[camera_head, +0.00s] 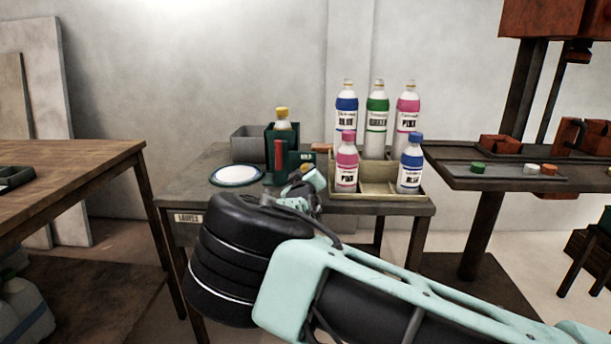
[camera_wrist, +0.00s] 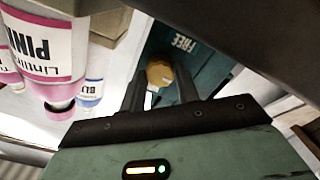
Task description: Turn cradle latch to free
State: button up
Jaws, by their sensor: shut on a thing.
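The dark green cradle (camera_head: 282,140) stands on the grey table and holds an upright bottle with a yellow cap (camera_head: 282,114). A red upright bar shows on its front. A round brass-coloured knob (camera_wrist: 160,72), apparently the latch, lies close to that word. My gripper (camera_wrist: 160,88) has its two dark fingers on either side of the knob and is shut on it. In the head view, my wrist hides the cradle's lower front, and the latch's exact angle cannot be told.
Several bottles stand in and behind a beige crate (camera_head: 376,190) just right of my gripper. A white plate (camera_head: 236,175) and a grey bin (camera_head: 248,144) are to the left. A dark side table (camera_head: 500,180) stands at right, a wooden bench (camera_head: 70,180) at left.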

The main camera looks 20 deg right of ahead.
jog(key=shift+f+n, duration=0.1)
jog(key=shift+n, duration=0.3)
jog(key=o, duration=1)
jog(key=shift+c, duration=0.2)
jog(key=p+v, duration=0.1)
jog(key=v, duration=1.6)
jog(key=shift+s+p, duration=0.2)
jog(key=shift+p, duration=0.15)
